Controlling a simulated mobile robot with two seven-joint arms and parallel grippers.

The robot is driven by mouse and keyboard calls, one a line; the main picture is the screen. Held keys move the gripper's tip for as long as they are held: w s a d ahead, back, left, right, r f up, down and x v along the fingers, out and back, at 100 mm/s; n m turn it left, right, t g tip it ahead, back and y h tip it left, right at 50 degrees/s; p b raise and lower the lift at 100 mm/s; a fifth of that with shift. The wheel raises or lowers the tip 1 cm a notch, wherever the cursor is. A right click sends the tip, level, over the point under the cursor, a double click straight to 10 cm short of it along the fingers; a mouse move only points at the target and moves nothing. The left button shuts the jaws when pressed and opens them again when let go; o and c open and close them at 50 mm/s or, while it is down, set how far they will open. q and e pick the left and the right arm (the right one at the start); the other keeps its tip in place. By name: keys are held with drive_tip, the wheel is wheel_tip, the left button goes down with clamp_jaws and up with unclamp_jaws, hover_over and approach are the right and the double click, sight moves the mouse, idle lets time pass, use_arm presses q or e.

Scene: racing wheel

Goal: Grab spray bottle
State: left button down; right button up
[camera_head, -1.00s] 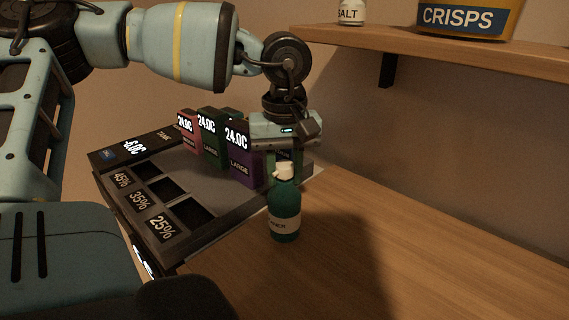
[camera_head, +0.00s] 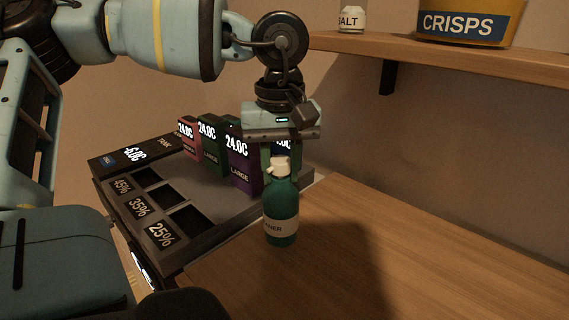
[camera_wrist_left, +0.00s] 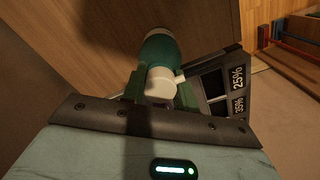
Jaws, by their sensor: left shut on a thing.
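The spray bottle (camera_head: 281,207) is dark green with a pale label and a white cap. It is upright, in front of the boxes at the counter's left part. My left gripper (camera_head: 281,152) comes down from above and is shut on its upper part. In the left wrist view the bottle (camera_wrist_left: 161,50) sits between the green fingers of the left gripper (camera_wrist_left: 156,88), with its white top toward the camera. I cannot tell whether its base touches the counter. My right gripper is not in view.
A dark tray (camera_head: 205,236) with percent-marked slots lies left of the bottle. Boxes with temperature displays, one purple (camera_head: 241,165), stand behind. A wooden shelf (camera_head: 450,53) carries a salt jar (camera_head: 351,19) and a crisps tub (camera_head: 463,23). The wooden counter (camera_head: 440,260) is clear on the right.

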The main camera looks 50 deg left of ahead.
use_arm(q)
drive_tip(key=s+d+r+b, duration=0.1)
drive_tip(key=s+d, duration=0.6)
drive_tip(key=s, duration=0.4)
drive_tip(key=shift+d+r, duration=0.15)
drive_tip(key=shift+d, duration=0.1)
drive_tip(key=shift+s, duration=0.15)
